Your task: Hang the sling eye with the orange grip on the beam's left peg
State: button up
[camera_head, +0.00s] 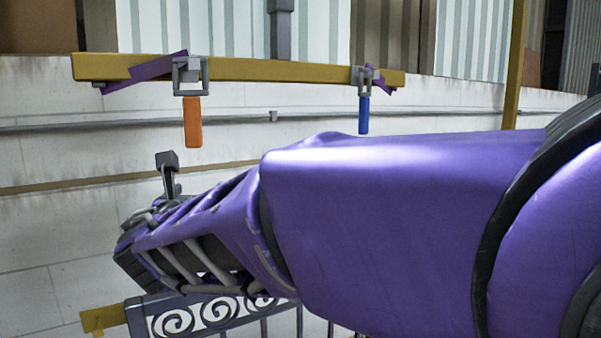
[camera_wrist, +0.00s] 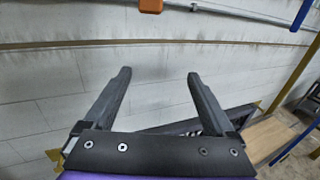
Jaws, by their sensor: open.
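A yellow beam (camera_head: 270,70) hangs level from a grey post in the head view. At its left end a grey square sling eye (camera_head: 188,72) with an orange grip (camera_head: 193,122) hangs down, with a purple strap (camera_head: 157,66) beside it. The peg itself is hard to make out, so I cannot tell if the eye is around it. My gripper (camera_wrist: 158,75) is open and empty in the wrist view. In the head view it is below and slightly left of the orange grip, apart from it. The orange grip's lower end (camera_wrist: 151,6) shows at the wrist view's top edge.
A second grey eye with a blue grip (camera_head: 364,114) hangs at the beam's right; its grip (camera_wrist: 301,14) also shows in the wrist view. A grey scroll gate (camera_head: 233,308) stands below my arm. A yellow post (camera_head: 515,65) rises at right. A pale wall lies behind.

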jog(key=s+d, duration=0.3)
jog(key=s, duration=0.2)
jog(key=shift+s+d+r, duration=0.15)
jog(key=shift+s+r, duration=0.15)
jog(key=shift+w, duration=0.1)
dwell(1.1)
